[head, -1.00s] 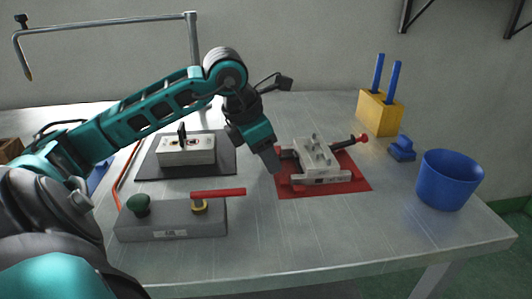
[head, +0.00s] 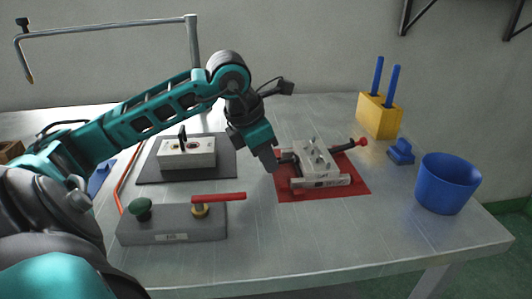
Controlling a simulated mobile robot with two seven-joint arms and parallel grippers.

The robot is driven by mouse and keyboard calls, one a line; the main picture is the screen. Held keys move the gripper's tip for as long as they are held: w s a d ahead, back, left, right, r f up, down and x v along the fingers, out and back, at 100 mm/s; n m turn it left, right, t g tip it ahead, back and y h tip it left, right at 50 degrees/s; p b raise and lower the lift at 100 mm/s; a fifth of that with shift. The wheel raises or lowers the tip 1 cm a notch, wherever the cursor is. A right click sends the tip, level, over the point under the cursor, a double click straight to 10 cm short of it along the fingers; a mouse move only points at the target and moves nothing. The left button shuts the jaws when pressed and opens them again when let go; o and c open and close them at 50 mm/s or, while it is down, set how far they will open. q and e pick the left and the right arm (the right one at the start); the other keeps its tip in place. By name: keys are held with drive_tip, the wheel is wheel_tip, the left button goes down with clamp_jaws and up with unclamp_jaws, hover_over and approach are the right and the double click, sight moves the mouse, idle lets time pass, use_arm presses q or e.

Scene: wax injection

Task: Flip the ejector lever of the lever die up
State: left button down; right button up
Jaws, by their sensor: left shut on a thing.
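The lever die (head: 318,163) is a pale block on a red mat (head: 340,189), right of the picture's middle. A dark lever with a red knob (head: 364,142) sticks out to its right. A second dark lever (head: 287,155) shows at its left side, its outer end hidden by my gripper. My left gripper (head: 268,162) points down at this left side and is shut on the end of that lever. The fingertips and the grip itself are hard to make out. My right gripper is not in view.
A grey base (head: 170,228) with a green knob and a red handle stands in front. Another die (head: 187,153) sits on a dark mat at left. A yellow block (head: 379,116) with blue rods and a blue cup (head: 448,183) stand right. The front middle table is clear.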

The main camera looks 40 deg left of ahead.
use_arm(q)
drive_tip(key=r+p, duration=0.1)
drive_tip(key=p, duration=0.1)
drive_tip(key=r+g+y+p, duration=0.1)
drive_tip(key=p, duration=0.2)
drive_tip(key=shift+w+d, duration=0.15)
drive_tip(key=shift+w, duration=0.05)
drive_tip(key=shift+w+r+g+y+p, duration=0.15)
drive_tip(key=shift+g+p, duration=0.15)
drive_tip(key=shift+p, duration=0.35)
drive_tip(key=shift+s+g+y+p, duration=0.15)
drive_tip(key=shift+g+p, duration=0.15)
drive_tip(key=shift+p, duration=0.3)
drive_tip(key=p, duration=0.1)
drive_tip(key=g+y+p, duration=0.1)
drive_tip(key=shift+w+d+r+p, duration=0.2)
drive_tip(key=shift+w+r+p, duration=0.1)
drive_tip(key=shift+p, duration=0.1)
drive_tip(key=shift+w+d+g+y+p, duration=0.1)
drive_tip(key=shift+g+y+p, duration=0.2)
drive_tip(key=shift+g+p, duration=0.25)
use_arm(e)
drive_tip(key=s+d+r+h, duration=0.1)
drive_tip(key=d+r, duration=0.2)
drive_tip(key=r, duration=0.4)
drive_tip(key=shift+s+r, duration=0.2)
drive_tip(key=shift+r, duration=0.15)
use_arm(q)
drive_tip(key=shift+f, duration=0.1)
